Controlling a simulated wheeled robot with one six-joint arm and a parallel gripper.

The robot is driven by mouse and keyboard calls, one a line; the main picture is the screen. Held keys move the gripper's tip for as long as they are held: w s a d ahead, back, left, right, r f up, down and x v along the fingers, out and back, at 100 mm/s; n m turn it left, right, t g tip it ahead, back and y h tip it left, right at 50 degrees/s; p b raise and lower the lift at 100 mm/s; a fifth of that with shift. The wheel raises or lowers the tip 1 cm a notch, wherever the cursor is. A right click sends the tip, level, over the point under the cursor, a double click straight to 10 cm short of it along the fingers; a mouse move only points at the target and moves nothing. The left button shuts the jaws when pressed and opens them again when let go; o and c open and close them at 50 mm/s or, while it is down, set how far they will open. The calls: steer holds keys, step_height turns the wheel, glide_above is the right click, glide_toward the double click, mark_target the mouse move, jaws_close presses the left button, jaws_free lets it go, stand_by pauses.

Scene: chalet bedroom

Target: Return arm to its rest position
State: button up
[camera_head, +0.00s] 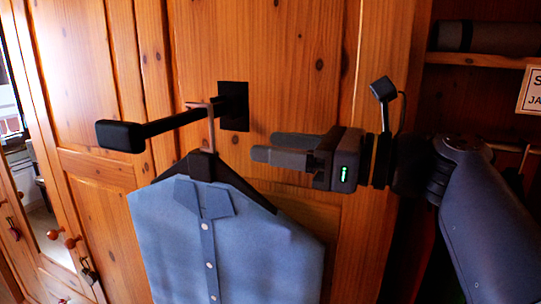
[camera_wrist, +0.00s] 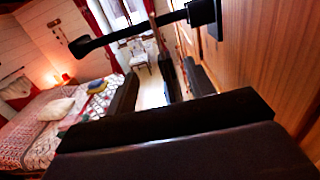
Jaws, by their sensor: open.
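My gripper (camera_head: 262,148) is open and empty in the head view, its grey fingers pointing left in front of the wooden door. It is to the right of the hanger hook and a little below the wall peg (camera_head: 165,125). A blue shirt (camera_head: 250,250) is on a dark hanger (camera_head: 203,166), whose hook (camera_head: 211,130) goes up to the black peg. The peg also crosses the top of the wrist view (camera_wrist: 130,33). My dark gripper fingers fill the lower part of that view. The shirt's lower edge is out of the head view.
The wooden wardrobe (camera_head: 90,90) stands close behind the gripper. Shelves (camera_head: 490,61) with a rolled grey item (camera_head: 500,38) and a sign (camera_head: 533,90) are at the right. In the wrist view, a bed (camera_wrist: 35,125) and a chair (camera_wrist: 138,55) stand farther off.

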steer(key=shift+p+v, duration=0.3)
steer(key=shift+v, duration=1.45)
